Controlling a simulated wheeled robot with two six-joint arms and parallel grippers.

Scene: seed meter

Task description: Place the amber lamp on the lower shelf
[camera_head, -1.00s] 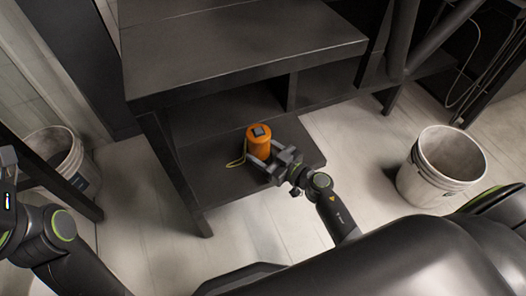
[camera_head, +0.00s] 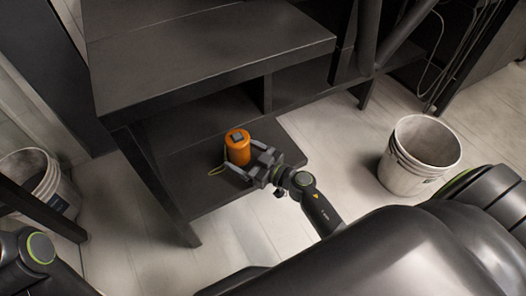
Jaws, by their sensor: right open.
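The amber lamp (camera_head: 238,149) is an orange cylinder with a dark grey cap and a thin yellow loop at its left side. It stands upright on the dark lower shelf (camera_head: 197,194), near the front edge. My right gripper (camera_head: 244,159) is open, with one finger on each side of the lamp's near side. Whether a finger touches the lamp is not clear. My left arm shows only in part at the lower left edge, and its gripper is out of view.
The dark upper surface (camera_head: 215,60) overhangs the back of the lower shelf. A white bucket (camera_head: 422,158) stands on the floor at right, another (camera_head: 62,192) at left. The lower shelf is bare left of the lamp.

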